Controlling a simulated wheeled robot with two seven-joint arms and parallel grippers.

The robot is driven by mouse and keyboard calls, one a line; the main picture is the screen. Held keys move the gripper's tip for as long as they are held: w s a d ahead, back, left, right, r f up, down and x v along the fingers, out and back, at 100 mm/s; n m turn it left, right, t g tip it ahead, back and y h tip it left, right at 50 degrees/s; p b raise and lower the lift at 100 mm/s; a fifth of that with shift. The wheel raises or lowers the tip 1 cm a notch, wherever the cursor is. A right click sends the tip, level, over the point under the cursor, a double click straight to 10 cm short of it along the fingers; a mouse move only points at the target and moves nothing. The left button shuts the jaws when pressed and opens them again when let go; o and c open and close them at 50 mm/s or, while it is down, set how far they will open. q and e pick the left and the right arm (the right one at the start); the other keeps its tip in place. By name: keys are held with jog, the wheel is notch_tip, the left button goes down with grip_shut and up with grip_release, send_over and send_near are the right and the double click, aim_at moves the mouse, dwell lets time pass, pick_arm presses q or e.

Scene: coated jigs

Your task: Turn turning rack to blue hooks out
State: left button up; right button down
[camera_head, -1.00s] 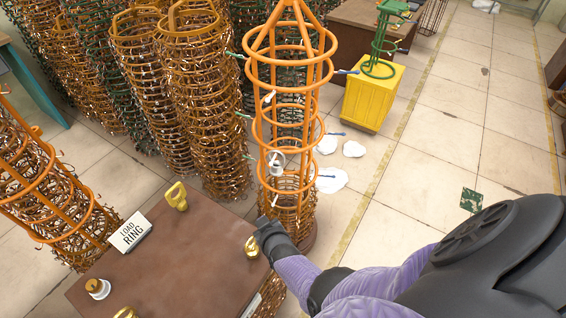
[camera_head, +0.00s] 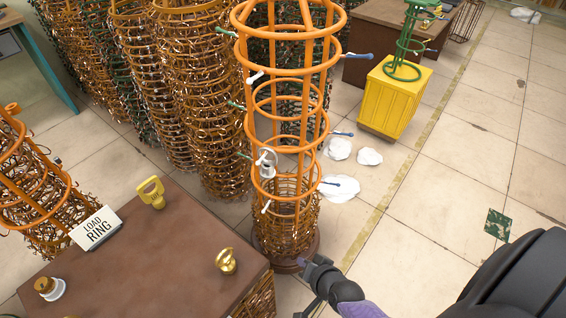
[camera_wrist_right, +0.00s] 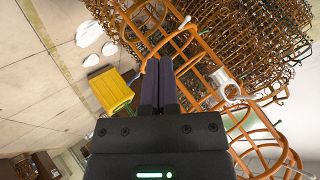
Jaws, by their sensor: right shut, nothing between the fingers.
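The turning rack is an orange ringed cage (camera_head: 284,212), upright on a round brown base. Its blue hooks (camera_head: 342,134) stick out to the right in the head view. My right gripper (camera_head: 312,272) is low beside the rack's base, near the desk corner, shut and empty. In the right wrist view its dark fingers (camera_wrist_right: 158,85) lie together in front of the orange rings (camera_wrist_right: 205,70); contact cannot be told. My left gripper is out of view.
Tall wire-filled racks (camera_head: 190,90) crowd behind. A yellow crate (camera_head: 395,98) with a green stand is at back right. The tiled floor at right is mostly clear.

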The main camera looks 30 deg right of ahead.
aim_at(267, 152)
jog(key=w+d+r+m+t+h+b, duration=0.1)
jog(key=w+d+r+m+t, duration=0.15)
jog(key=r, duration=0.25)
jog(key=w+d+r+m+t+b, duration=0.1)
jog(key=w+r+m+t+b, duration=0.15)
jog(key=w+r, duration=0.2)
jog(key=w+d+r+m+t+h+b, duration=0.1)
jog(key=w+d+r+m+t, duration=0.15)
jog(key=r, duration=0.25)
jog(key=shift+m+g, duration=0.25)
jog(key=shift+g, duration=0.1)
jog(key=w, duration=0.4)
jog(key=w+a+f+b, duration=0.1)
jog(key=w, duration=0.3)
jog(key=w+b, duration=0.1)
jog(key=w, duration=0.3)
jog(key=shift+a+f, duration=0.15)
jog(key=shift+f, duration=0.1)
jog(key=shift+w+a+b, duration=0.35)
jog(key=shift+w+a, duration=0.15)
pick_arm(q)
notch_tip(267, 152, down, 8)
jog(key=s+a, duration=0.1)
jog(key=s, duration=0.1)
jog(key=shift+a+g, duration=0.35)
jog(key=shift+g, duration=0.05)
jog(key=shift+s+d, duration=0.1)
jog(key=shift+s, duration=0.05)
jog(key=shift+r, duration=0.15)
